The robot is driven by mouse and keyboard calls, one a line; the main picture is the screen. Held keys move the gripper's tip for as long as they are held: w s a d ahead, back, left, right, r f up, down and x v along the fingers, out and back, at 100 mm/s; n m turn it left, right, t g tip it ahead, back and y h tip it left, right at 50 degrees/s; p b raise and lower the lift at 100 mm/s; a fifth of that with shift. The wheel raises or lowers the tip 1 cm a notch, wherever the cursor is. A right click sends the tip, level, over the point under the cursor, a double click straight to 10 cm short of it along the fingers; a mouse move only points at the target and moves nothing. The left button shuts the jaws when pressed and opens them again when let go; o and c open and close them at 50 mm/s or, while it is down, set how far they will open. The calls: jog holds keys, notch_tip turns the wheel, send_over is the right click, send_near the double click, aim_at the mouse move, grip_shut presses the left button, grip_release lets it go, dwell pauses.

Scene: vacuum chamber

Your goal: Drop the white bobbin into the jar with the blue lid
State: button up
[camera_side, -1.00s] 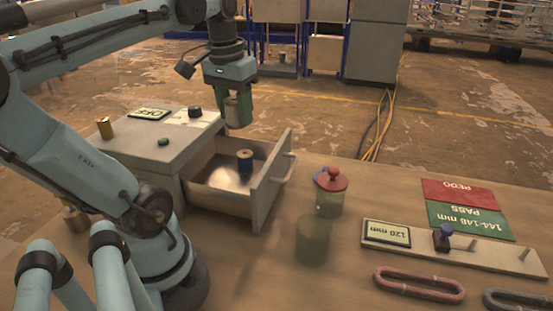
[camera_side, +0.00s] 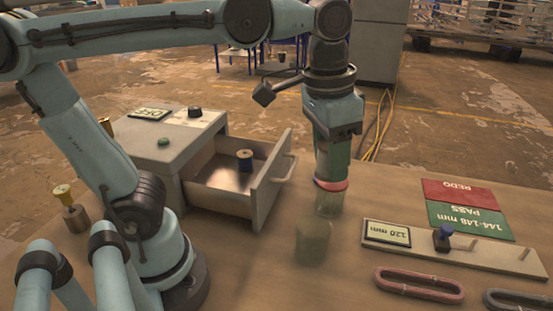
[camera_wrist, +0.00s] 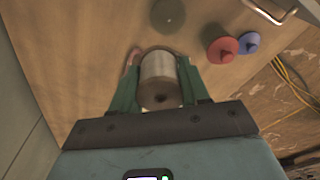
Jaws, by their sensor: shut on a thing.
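My gripper (camera_side: 332,175) is shut on the white bobbin, with its green fingers on either side. The bobbin (camera_wrist: 158,80) looks pale and silvery in the wrist view, with a brownish end toward the camera. In the side view the fingers mostly hide it. The blue lid (camera_wrist: 249,42) shows in the wrist view, above and right of the bobbin and apart from it. In the side view the arm hides the blue lid.
The red-lidded jar (camera_side: 329,203) stands beside the blue lid, its top partly hidden by my gripper. Another jar (camera_side: 313,243) stands nearer the side camera. A board (camera_side: 480,251) lies right.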

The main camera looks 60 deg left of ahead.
notch_tip(320, 180, down, 10)
jog(key=shift+a+f, duration=0.15)
jog(key=shift+f, duration=0.05)
dwell(0.6)
jog(key=o, duration=1.1)
jog(key=r, duration=0.4)
jog(key=s+r, duration=0.1)
jog(key=r, duration=0.7)
jog(key=shift+s+a, duration=0.15)
jog(key=shift+s, duration=0.1)
jog(key=a+f+t, duration=0.2)
jog(key=f, duration=0.1)
jog(key=w+a+f+n+t, duration=0.1)
jog(key=a+f+t, duration=0.1)
jog(key=f, duration=0.2)
jog(key=w+a+f+n+t, duration=0.1)
jog(key=a+f, duration=0.2)
jog(key=shift+a+f+t, duration=0.1)
jog(key=shift+f+t, duration=0.1)
jog(key=shift+t, duration=0.2)
